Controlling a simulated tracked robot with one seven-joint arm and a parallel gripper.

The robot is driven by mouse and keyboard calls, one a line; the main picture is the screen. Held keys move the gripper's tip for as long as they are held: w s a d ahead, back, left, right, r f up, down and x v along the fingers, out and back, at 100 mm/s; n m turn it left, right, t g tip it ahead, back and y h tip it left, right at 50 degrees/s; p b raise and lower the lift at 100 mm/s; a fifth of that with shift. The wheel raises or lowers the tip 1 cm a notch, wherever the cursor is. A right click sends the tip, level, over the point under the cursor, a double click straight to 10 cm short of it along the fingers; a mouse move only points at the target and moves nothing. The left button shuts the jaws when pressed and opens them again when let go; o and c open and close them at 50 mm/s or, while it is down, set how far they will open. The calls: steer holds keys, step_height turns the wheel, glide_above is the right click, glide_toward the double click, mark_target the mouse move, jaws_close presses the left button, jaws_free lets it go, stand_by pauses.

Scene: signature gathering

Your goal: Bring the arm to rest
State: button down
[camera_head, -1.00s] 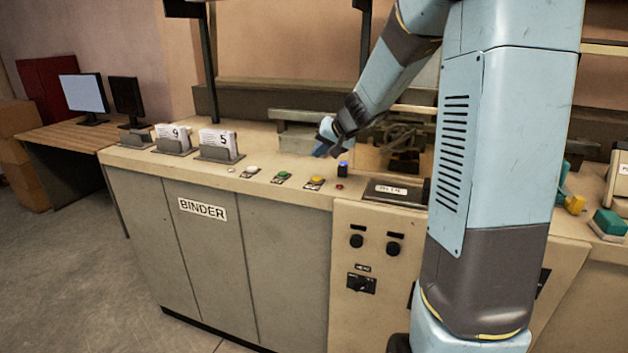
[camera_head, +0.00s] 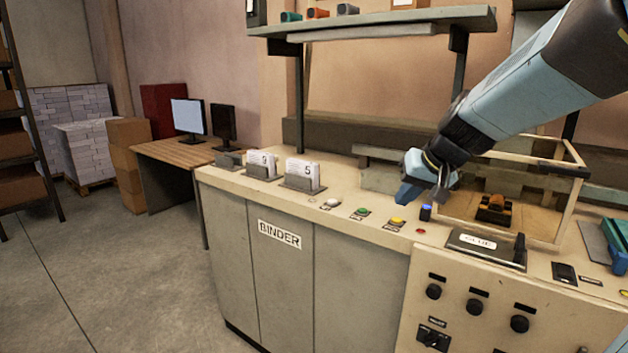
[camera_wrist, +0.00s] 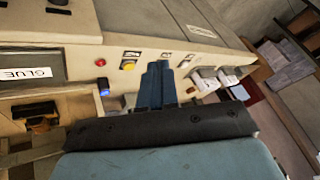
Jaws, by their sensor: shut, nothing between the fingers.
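My gripper (camera_head: 420,196) is at the end of my light blue arm, which reaches in from the upper right in the head view. It hangs over the binder machine's counter (camera_head: 335,220), behind the row of buttons and left of the blue button (camera_head: 425,213). In the wrist view my gripper (camera_wrist: 158,68) shows its blue fingers together, with nothing between them. I cannot tell the exact gap between the fingertips and the counter.
Paper stacks numbered 9 (camera_head: 262,163) and 5 (camera_head: 302,175) stand in holders to the left. A framed box (camera_head: 560,230) and the GLUE block (camera_head: 486,249) lie right of the gripper. A shelf (camera_head: 380,24) hangs above. Open floor is at the left.

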steer(key=s+d+h, duration=0.1)
steer(key=s+d, duration=0.1)
steer(key=s, duration=0.7)
steer(key=s+d+h, duration=0.2)
steer(key=s, duration=0.7)
steer(key=shift+s+r, duration=0.2)
steer(key=shift+s, duration=0.2)
stand_by(0.8)
